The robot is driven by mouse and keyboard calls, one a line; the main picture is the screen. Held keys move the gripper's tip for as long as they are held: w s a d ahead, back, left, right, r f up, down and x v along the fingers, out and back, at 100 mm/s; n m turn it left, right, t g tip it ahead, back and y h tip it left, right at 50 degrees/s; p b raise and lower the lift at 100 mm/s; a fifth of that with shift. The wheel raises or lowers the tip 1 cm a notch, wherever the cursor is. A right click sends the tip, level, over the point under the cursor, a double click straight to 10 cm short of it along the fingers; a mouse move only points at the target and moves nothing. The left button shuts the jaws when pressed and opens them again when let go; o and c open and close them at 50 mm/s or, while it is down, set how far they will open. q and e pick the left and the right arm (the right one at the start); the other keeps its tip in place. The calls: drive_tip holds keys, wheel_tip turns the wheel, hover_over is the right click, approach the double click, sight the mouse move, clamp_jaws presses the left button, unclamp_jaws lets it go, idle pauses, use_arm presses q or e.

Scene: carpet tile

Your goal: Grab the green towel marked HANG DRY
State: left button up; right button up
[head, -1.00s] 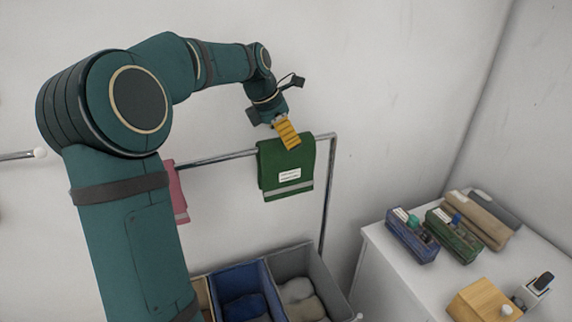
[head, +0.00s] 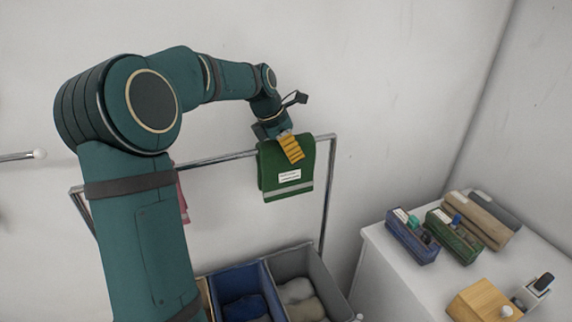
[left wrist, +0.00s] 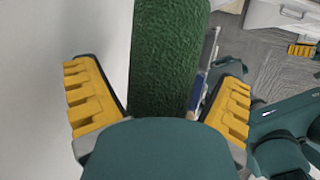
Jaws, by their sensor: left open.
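The green towel (head: 286,170) hangs folded over the metal rail, with a white label and a grey stripe on its front. The label's text is too small to read. My left gripper (head: 292,149) is at the towel's top, near the rail. In the left wrist view, my left gripper (left wrist: 160,100) is open, with its two yellow fingers apart on either side of the green towel (left wrist: 167,55). The towel's lower part is out of that view.
A pink towel (head: 182,197) hangs on the rail (head: 222,157), mostly behind my arm. Below are a blue bin (head: 240,280) and a grey bin (head: 295,265) holding folded cloths. A white cabinet (head: 385,275) at right carries several cases and a wooden block.

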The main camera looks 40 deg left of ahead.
use_arm(q)
drive_tip(key=c, duration=1.4)
drive_tip(key=shift+r, duration=0.15)
